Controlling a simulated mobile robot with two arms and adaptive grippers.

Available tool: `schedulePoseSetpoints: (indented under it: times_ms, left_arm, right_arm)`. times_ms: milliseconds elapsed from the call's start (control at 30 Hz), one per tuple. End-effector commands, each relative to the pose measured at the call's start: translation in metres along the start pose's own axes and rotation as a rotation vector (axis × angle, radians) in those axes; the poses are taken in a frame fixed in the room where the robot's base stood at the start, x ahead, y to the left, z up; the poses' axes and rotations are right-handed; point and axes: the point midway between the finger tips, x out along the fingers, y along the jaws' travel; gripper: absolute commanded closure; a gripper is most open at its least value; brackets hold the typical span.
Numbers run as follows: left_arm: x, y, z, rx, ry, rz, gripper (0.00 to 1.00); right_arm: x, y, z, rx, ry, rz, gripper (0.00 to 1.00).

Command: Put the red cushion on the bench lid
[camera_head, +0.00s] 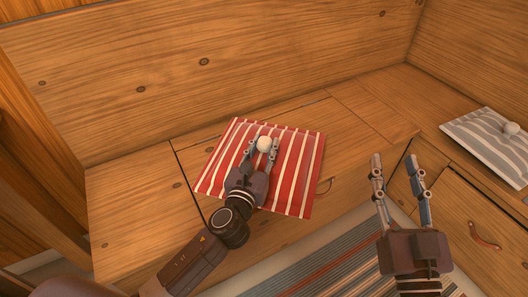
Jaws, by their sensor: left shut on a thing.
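The red cushion (295,165) has white stripes and a round white knob (264,143) on top. My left gripper (262,149) is shut on the cushion's knob, with one finger on each side. My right gripper (397,163) is open and empty, right of the cushion and in front of the bench.
A grey striped cushion (490,146) with a white knob lies on the right bench section. A striped rug (325,262) covers the floor. Wooden backrests stand behind.

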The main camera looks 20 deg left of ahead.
Motion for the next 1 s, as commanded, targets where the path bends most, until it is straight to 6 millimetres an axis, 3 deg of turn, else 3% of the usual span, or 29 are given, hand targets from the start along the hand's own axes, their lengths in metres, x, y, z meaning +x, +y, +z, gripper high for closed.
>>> schedulePoseSetpoints:
  times_ms: [100,267,767,800,900,1000]
  left_arm:
    - [0.000,0.000,-0.009,0.000,-0.002,0.001,1.00]
    - [0.000,0.001,-0.013,0.001,-0.002,0.001,1.00]
    - [0.000,0.000,-0.016,0.001,-0.002,0.000,1.00]
    - [0.000,0.000,-0.017,0.001,0.001,0.000,0.68]
    - [0.000,0.000,-0.017,0.001,0.001,0.000,0.57]
    - [0.000,0.000,-0.017,0.001,0.001,0.000,0.55]
  right_arm:
    - [-0.001,-0.003,-0.024,0.004,0.122,-0.007,0.60]
    - [-0.004,-0.006,-0.045,0.008,0.216,-0.011,0.60]
    - [-0.006,-0.006,-0.054,0.009,0.253,-0.013,0.60]
    - [-0.005,-0.006,-0.054,0.009,0.254,-0.013,0.60]
    - [-0.005,-0.006,-0.054,0.009,0.252,-0.013,0.60]
    - [-0.005,-0.006,-0.054,0.010,0.252,-0.013,0.60]
